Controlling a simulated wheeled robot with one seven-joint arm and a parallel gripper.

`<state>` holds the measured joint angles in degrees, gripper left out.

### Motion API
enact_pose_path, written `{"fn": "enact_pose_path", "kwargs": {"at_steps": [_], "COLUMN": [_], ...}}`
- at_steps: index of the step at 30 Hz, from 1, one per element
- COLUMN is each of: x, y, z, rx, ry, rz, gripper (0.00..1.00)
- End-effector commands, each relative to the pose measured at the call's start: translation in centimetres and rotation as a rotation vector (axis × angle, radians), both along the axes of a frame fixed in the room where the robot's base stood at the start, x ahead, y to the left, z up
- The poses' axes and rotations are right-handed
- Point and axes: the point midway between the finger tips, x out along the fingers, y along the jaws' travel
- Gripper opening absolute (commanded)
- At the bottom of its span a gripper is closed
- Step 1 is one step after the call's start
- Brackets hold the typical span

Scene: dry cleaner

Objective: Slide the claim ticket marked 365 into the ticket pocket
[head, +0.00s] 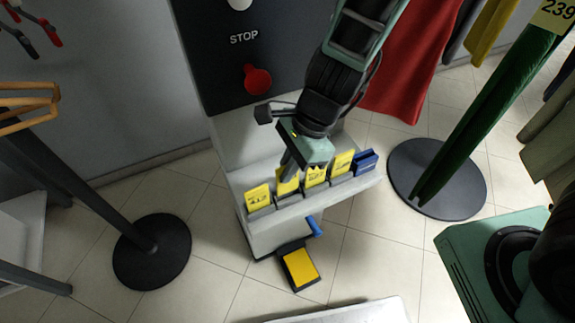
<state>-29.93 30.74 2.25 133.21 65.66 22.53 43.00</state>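Several yellow tickets stand in a row of grey holders on a pale shelf (326,196): a leftmost ticket (258,196), a second ticket (287,184), a third ticket (315,176) and a rightmost ticket (343,161). Their numbers are too small to read surely, so I cannot tell which is 365. A small blue box (366,160) sits at the shelf's right end; it may be the ticket pocket. My gripper (297,172) points down at the second and third tickets, partly covering them. Its fingertips are too small and overlapped to show whether it holds a ticket.
A dark panel with a red STOP button (257,79) rises behind the shelf. A yellow pedal (300,268) lies on the floor below. Round black stand bases (152,250) and (437,177) stand left and right. A red garment (412,65) hangs behind my arm.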

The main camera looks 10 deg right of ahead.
Motion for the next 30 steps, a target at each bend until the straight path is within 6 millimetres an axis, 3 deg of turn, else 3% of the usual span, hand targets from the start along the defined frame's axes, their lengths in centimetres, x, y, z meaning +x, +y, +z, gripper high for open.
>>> {"fn": "enact_pose_path", "kwargs": {"at_steps": [13, 15, 16, 25, 30], "x": [0.0, 0.0, 0.0, 0.0, 0.3], "y": [0.0, 0.0, 0.0, 0.0, -0.6], "z": [-0.4, -0.4, -0.4, -0.3, 1.5], "rx": [0.0, 0.0, 0.0, 0.0, 0.002], "ry": [0.0, 0.0, 0.0, -0.001, -0.004], "rz": [0.0, 0.0, 0.0, 0.0, 0.0], "gripper": [0.0, 0.24, 0.3, 0.3, 0.3]}}
